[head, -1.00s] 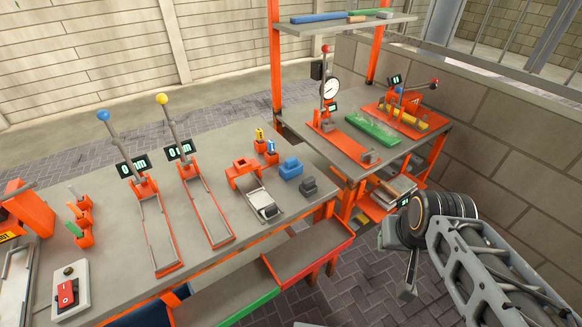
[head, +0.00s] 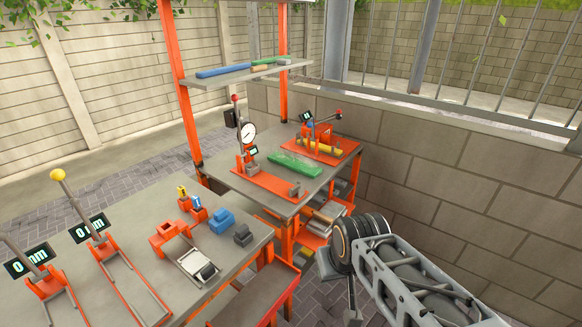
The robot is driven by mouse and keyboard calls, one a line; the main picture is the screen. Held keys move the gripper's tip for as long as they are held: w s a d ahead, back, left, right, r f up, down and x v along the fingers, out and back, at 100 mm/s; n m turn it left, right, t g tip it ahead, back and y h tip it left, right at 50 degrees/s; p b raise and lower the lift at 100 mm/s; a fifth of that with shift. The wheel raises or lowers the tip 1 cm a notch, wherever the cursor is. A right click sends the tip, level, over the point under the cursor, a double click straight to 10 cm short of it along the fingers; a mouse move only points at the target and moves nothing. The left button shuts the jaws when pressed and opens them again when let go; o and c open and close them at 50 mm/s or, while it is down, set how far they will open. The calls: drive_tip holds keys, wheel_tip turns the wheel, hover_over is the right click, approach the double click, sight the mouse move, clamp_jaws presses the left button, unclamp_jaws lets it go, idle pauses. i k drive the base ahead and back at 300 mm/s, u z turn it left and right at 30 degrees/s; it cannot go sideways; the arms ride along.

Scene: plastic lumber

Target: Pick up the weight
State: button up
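No thing in the head view is clearly marked as the weight. A small dark grey block with a raised top (head: 243,236) stands on the near grey workbench (head: 135,205), close to its right edge, and may be it. A blue block of similar shape (head: 222,222) stands just left of it. My gripper (head: 338,292) hangs at lower right, beyond the bench's right side and apart from both blocks. Its fingers show only partly, so their opening is unclear. I see nothing held in it.
An orange clamp-like device (head: 170,238) and lever gauges stand on the near bench. A farther table (head: 228,176) carries a dial press (head: 247,134), a green bar (head: 295,163) and a yellow bar (head: 318,147). A block wall (head: 470,190) closes the right side. Paved floor shows between.

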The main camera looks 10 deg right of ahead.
sight(223, 219)
drive_tip(key=z, duration=1.15)
drive_tip(key=i, duration=0.9)
drive_tip(key=u, duration=2.95)
drive_tip(key=i, duration=0.5)
